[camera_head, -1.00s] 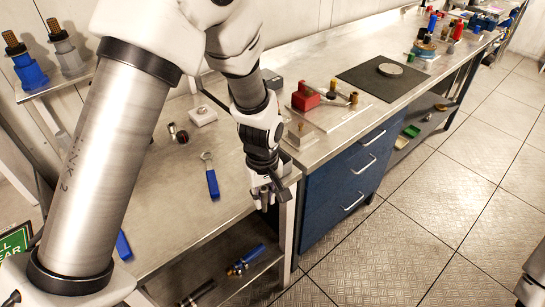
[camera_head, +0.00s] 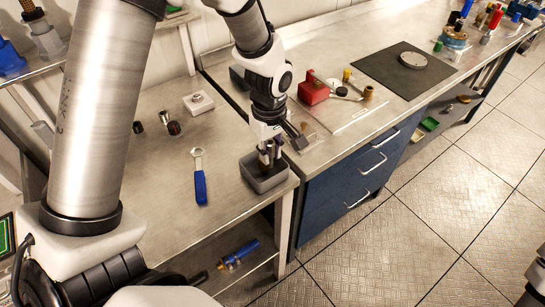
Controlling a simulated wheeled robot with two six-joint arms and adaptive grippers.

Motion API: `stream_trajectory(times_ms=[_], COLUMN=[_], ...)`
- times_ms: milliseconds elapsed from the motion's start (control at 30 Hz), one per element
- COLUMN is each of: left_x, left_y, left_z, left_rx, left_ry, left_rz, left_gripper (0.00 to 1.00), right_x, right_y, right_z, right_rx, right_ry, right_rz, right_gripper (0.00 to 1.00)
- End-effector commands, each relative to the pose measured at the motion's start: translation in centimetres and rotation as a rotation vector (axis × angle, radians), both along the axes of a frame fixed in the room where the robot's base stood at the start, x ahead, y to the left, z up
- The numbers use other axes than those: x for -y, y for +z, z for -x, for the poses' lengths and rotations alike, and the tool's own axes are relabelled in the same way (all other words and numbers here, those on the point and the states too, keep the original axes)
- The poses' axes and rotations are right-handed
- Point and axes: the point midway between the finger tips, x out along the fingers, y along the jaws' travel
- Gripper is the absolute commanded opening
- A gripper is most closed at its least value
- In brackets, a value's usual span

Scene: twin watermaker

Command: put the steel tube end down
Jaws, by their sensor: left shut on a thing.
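My left gripper (camera_head: 270,150) comes down over the front right corner of the left metal table. It is shut on a small grey metal piece, which looks like the steel tube end (camera_head: 264,158); the fingers hide much of it. Directly below is a dark grey open box (camera_head: 279,180) on the tabletop. The held piece overlaps the box opening in the picture; I cannot tell whether it touches the box.
A wrench with a blue handle (camera_head: 200,187) lies left of the box. A white block (camera_head: 198,103) and small dark fittings (camera_head: 174,128) sit farther back. The right bench holds a red block (camera_head: 313,91) and a black mat (camera_head: 378,66).

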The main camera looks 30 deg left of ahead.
Motion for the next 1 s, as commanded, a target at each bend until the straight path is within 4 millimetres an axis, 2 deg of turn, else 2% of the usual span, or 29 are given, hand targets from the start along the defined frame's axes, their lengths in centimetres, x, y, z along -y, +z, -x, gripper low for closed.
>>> stream_trajectory(times_ms=[333, 733, 767, 800, 1000], left_x=[0.0, 0.0, 0.0, 0.0, 0.0], left_y=[-5.7, -6.5, -6.4, -6.3, -6.3], left_z=[0.1, 0.0, 0.0, 0.0, 0.0], left_rx=[-0.003, 0.001, 0.001, 0.001, 0.001], left_ry=[0.0, 0.0, 0.0, 0.0, 0.0], left_rz=[0.001, 0.0, 0.0, 0.0, 0.0], left_gripper=[0.0, 0.0, 0.32, 0.46, 0.46], right_x=[0.0, 0.0, 0.0, 0.0, 0.0], right_y=[1.1, 0.5, 0.7, 0.7, 0.7], right_z=[0.0, 0.0, 0.0, 0.0, 0.0], right_rx=[0.001, 0.001, 0.001, 0.001, 0.001], right_ry=[0.0, 0.0, 0.0, 0.0, 0.0], right_rz=[0.0, 0.0, 0.0, 0.0, 0.0], right_gripper=[0.4, 0.4, 0.4, 0.4, 0.4])
